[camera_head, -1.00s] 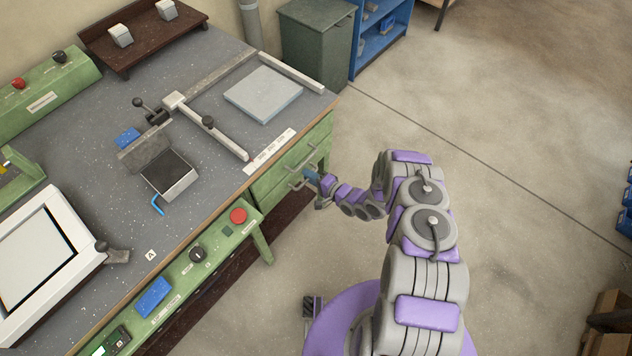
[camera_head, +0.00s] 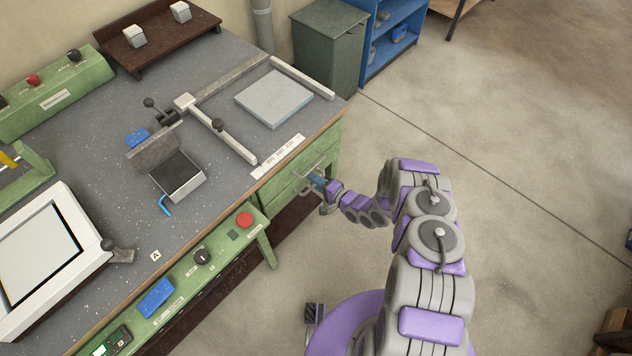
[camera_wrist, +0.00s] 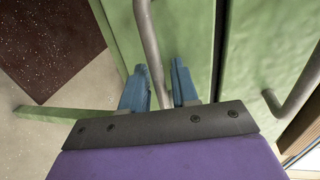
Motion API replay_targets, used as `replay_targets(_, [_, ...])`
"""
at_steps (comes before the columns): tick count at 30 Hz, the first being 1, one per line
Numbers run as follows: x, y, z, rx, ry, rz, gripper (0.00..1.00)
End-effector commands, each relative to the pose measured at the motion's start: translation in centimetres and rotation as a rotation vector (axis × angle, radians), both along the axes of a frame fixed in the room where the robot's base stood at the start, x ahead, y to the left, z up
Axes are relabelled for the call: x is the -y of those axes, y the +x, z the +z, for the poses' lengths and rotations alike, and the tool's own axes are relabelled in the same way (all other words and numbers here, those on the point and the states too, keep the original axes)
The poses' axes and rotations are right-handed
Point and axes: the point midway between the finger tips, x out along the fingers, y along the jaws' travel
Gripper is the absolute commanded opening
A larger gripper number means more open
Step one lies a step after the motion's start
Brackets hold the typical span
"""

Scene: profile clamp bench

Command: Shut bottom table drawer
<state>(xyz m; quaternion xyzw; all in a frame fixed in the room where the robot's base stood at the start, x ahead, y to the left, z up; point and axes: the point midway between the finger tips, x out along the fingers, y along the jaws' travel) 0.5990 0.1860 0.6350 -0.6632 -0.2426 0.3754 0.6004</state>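The green drawer unit (camera_head: 326,148) sits under the right end of the bench. In the wrist view, the bottom drawer's green front (camera_wrist: 190,35) fills the middle, with its grey bar handle (camera_wrist: 150,40) running down between my fingers. My gripper (camera_wrist: 158,68) has two blue fingers, one on each side of this handle. They stand apart, with a visible gap beside the bar. In the head view my gripper (camera_head: 318,183) is at the drawer handles and hides part of them. I cannot tell how far the bottom drawer stands out.
The upper drawer's handle (camera_wrist: 295,85) is at the right in the wrist view. A green control panel (camera_head: 215,245) with a red button (camera_head: 244,219) runs along the bench front, left of my gripper.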

Motion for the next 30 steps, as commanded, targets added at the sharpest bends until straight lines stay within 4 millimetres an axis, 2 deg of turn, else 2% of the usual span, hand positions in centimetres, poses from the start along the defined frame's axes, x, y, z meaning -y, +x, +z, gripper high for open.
replay_targets(5, [0.5, -0.3, 0.1, -0.002, 0.000, -0.002, 0.29])
replay_targets(8, [1.5, -1.0, 0.4, -0.003, 0.000, -0.004, 0.29])
replay_targets(24, [10.6, -7.9, 2.8, -0.004, 0.001, -0.007, 0.29])
replay_targets(30, [12.7, -9.6, 3.3, -0.002, 0.000, -0.003, 0.29])
